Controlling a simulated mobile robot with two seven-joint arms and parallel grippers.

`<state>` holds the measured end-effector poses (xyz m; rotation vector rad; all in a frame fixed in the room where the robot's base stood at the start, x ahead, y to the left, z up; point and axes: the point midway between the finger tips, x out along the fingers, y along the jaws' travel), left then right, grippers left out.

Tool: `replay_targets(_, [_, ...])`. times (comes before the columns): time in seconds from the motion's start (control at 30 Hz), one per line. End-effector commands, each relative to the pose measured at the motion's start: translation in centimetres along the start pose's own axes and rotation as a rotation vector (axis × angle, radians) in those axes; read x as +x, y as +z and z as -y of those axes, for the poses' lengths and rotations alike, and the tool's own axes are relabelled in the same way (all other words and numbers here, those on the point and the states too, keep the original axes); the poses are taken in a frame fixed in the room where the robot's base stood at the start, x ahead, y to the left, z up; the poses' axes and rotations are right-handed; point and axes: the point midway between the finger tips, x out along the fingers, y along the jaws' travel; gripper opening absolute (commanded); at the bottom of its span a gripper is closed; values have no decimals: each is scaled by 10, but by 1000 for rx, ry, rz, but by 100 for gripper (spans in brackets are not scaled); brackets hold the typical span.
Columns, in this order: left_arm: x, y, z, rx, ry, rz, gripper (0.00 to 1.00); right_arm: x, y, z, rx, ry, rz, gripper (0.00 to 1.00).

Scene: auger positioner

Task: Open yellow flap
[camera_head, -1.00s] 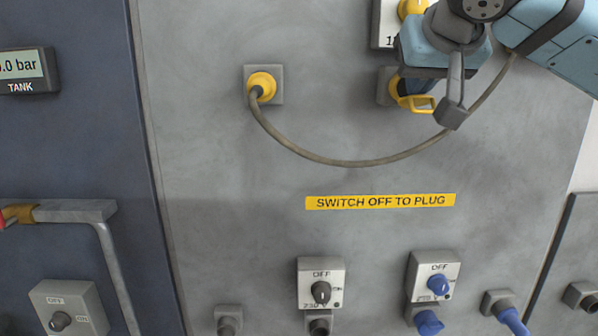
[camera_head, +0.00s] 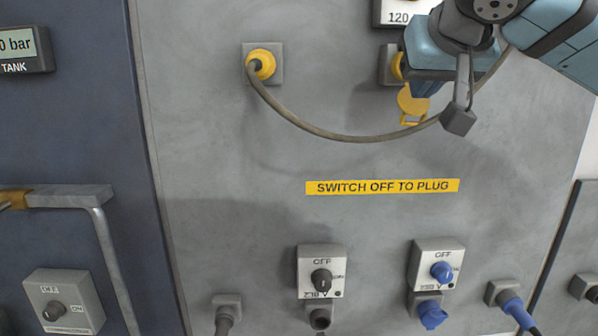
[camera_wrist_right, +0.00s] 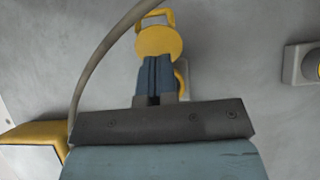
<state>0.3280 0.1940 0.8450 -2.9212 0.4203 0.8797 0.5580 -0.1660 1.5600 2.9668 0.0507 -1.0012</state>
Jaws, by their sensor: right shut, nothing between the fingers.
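The yellow flap (camera_head: 412,102) hangs below its grey wall socket (camera_head: 387,67), its round face and small loop showing. The socket's yellow mouth is partly hidden behind my right gripper. In the right wrist view the flap (camera_wrist_right: 158,40) shows as a yellow disc with its loop above. My right gripper (camera_wrist_right: 157,59) is shut and empty, its dark blue fingers together and overlapping the flap's near edge in that view. I cannot tell whether they touch it. In the head view the right gripper (camera_head: 415,86) is over the socket, beside the flap. My left gripper is not in view.
A grey cable (camera_head: 350,137) runs from the plugged yellow socket (camera_head: 262,64) and passes behind my right gripper. A box marked 120 (camera_head: 402,14) is above the flap socket. Switch boxes (camera_head: 321,275) and blue connectors (camera_head: 431,315) are below. The panel around the yellow label (camera_head: 382,187) is clear.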

Motion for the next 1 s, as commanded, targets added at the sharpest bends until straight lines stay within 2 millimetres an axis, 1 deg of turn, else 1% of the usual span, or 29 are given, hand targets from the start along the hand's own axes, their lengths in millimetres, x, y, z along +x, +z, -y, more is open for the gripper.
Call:
replay_targets(0.1, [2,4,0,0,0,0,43,-7,7,0,-2,-2,-1,0])
replay_targets(0.7, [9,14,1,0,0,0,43,-46,36,0,-2,-1,-1,0])
replay_targets(0.83, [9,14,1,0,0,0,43,-50,39,0,-1,0,-1,0])
replay_targets(1.0, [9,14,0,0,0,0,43,-51,39,0,-1,0,0,0])
